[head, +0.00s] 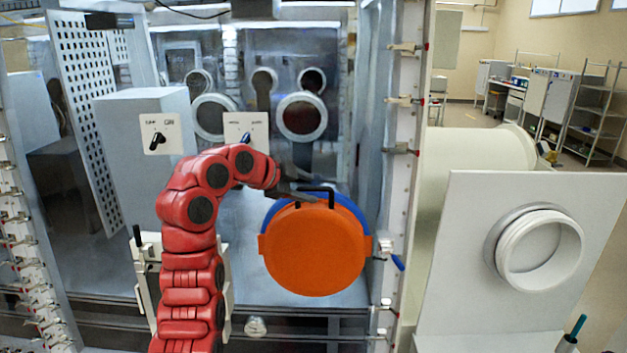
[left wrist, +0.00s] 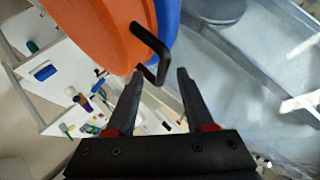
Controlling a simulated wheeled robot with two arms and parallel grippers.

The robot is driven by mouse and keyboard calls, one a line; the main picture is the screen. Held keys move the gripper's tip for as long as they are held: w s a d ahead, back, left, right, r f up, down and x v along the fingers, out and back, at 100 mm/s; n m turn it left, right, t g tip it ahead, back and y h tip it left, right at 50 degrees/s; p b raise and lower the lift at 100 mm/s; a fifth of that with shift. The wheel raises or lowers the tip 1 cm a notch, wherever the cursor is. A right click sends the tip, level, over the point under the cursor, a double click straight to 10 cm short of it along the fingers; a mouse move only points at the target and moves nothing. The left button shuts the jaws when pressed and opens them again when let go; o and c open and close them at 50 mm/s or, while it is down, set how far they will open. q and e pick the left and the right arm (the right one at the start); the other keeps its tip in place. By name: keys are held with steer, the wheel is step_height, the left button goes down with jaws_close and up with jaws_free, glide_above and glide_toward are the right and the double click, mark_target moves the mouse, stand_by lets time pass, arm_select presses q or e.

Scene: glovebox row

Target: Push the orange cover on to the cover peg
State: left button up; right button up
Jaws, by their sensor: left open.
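The orange cover (head: 315,252) is a round disc with side tabs, upright in front of a blue round part (head: 352,207) at the glovebox front. A black handle (head: 331,199) stands on its top edge. My left gripper (head: 302,196) is at the top of the cover, beside the handle. In the left wrist view, my left gripper (left wrist: 160,74) is open, and the handle (left wrist: 152,45) reaches down toward the gap between its fingertips. The orange cover (left wrist: 95,30) fills the upper left there. I cannot make out the cover peg. My right gripper is not in view.
A blue-handled valve (head: 397,262) is right of the cover on the frame post (head: 397,160). A white panel with a round port (head: 540,250) stands further right. Two switch plates (head: 162,134) are behind my arm. In the left wrist view, small items lie on white shelving (left wrist: 75,85).

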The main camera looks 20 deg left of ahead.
mark_target(312, 189)
arm_select(q)
steer(key=p+x, duration=0.1)
steer(key=x, duration=0.2)
steer(key=shift+w, duration=0.2)
steer(key=shift+f, duration=0.1)
jaws_close()
stand_by(1.2)
stand_by(1.5)
stand_by(0.4)
stand_by(1.3)
